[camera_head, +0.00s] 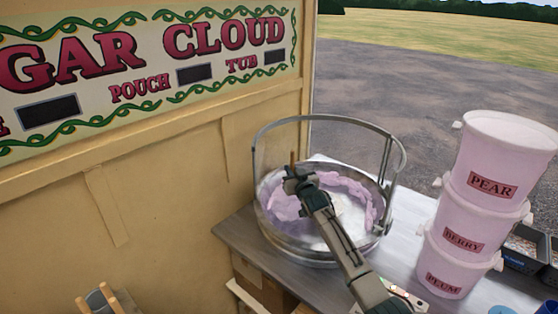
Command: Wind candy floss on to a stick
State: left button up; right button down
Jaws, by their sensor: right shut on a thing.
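The candy floss machine, a round metal bowl (296,250) with a raised clear guard, stands on the counter in the head view. Pale purple floss (345,186) lies around the inside of the bowl. My right gripper (296,177) is over the left part of the bowl, its arm reaching in from the lower right. It is shut on a thin brown stick (292,158), whose upper end shows above the jaws. The stick's lower part is hidden by the gripper, so I cannot tell whether floss is on it. My left gripper is not in view.
Three stacked pink tubs, labelled pear (493,187), berry (463,240) and plum (443,283), stand right of the bowl. Dark trays (527,247) lie at the far right. A yellow wall (150,190) with a sign closes the left side. Some grey counter (408,250) is bare between bowl and tubs.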

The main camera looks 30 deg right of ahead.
aim_at(292, 152)
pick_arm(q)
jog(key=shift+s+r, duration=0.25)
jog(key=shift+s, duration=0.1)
pick_arm(e)
jog(key=shift+s+a+r, duration=0.1)
jog(key=shift+a+r, duration=0.05)
jog(key=shift+r, duration=0.15)
notch_tip(292, 152, up, 8)
jog(key=p, duration=0.6)
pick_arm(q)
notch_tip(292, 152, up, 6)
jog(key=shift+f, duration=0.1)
pick_arm(e)
jog(key=shift+f, duration=0.25)
